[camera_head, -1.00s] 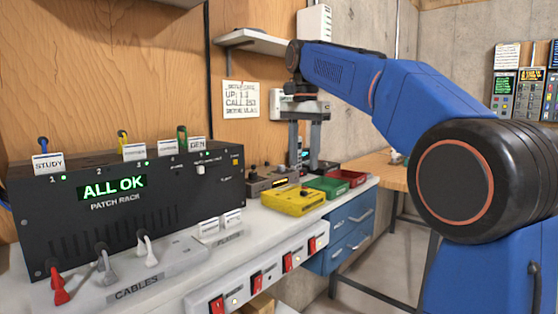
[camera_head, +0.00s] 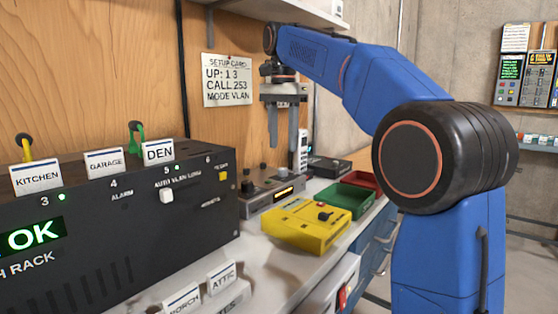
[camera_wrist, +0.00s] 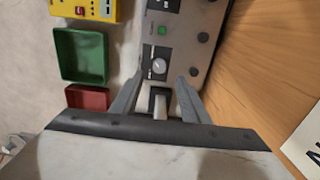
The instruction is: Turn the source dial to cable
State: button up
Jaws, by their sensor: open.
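A grey console (camera_head: 275,190) stands on the bench right of the patch rack, with knobs and a small lit display on its top. In the wrist view the console (camera_wrist: 178,50) has a dark strip with a round dial (camera_wrist: 159,66) bearing a pale pointer mark, and a green-lit button. I cannot read the labels, so I cannot tell whether this is the source dial or what it is set to. My gripper (camera_head: 283,146) is open and empty, pointing down above the back of the console. In the wrist view its fingertips (camera_wrist: 161,77) are either side of the dial's lower edge, apparently apart from it.
The black patch rack (camera_head: 110,215) stands at left. A yellow box (camera_head: 300,228), a green tray (camera_head: 343,199) and a red tray (camera_head: 364,180) line the bench's right. A pale upright handset-like thing (camera_head: 303,150) stands close behind the gripper. A shelf (camera_head: 290,12) hangs above.

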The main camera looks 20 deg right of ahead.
aim_at(283, 172)
jog(key=shift+f, duration=3.5)
grip_shut()
